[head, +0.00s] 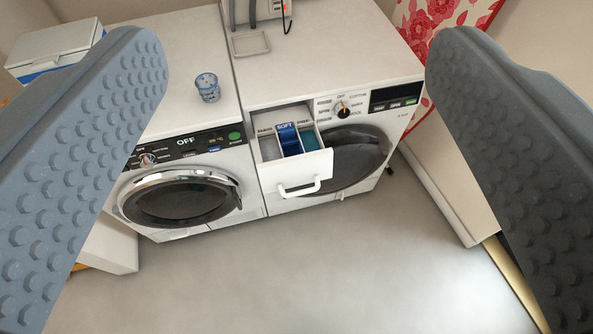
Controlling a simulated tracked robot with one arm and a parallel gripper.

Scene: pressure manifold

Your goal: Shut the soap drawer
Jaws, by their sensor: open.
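The soap drawer (304,171) is pulled out of the front of the right-hand washing machine (330,75), at its upper left. It is white with a white handle (299,188) on its front. Its compartments show from above, with a blue part marked SOFT (288,139) in the middle. My gripper (298,55) is open, with its two grey studded fingers wide apart at the left and right of the view. Nothing is between the fingers close up. The drawer lies well beyond them, apart from both.
A second machine (170,75) with a dark round door stands on the left, with a patterned blue cup (207,87) on top. A shallow tray (251,43) lies on the right machine. A wall (450,160) stands at right. The grey floor (290,270) in front is clear.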

